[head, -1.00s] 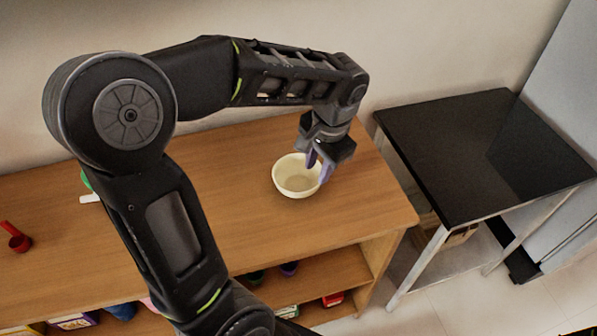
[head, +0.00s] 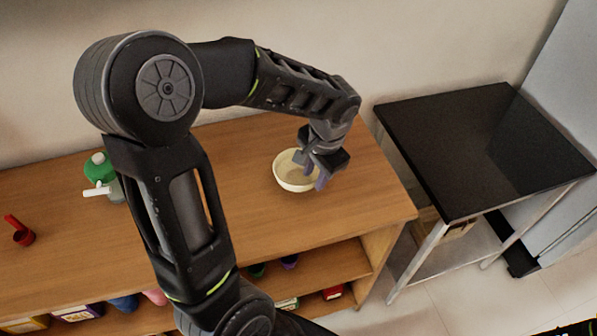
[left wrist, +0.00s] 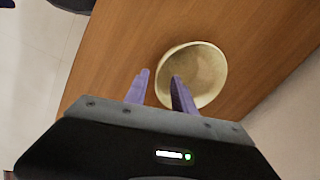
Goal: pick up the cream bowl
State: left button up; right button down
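The cream bowl (head: 290,173) stands upright on the right part of the wooden shelf top, and it also shows in the left wrist view (left wrist: 207,73). My left gripper (head: 317,180) is at the bowl's right side, pointing down. In the left wrist view its purple fingers (left wrist: 160,78) are apart. One finger overlaps the bowl's opening and the other is outside the rim, with the near rim between them. I cannot tell whether either finger touches the bowl. My right gripper is not in view.
The wooden shelf top (head: 250,205) is clear around the bowl. A green and white bottle (head: 98,165) and a red scoop (head: 20,232) stand at the left. A black-topped table (head: 480,150) stands at the right beyond a gap. Several items sit on the lower shelf.

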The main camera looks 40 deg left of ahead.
pick_arm(q)
jog(key=shift+a+f, duration=0.2)
jog(key=shift+f, duration=1.1)
jog(key=shift+c, duration=0.2)
grip_shut()
dwell(0.6)
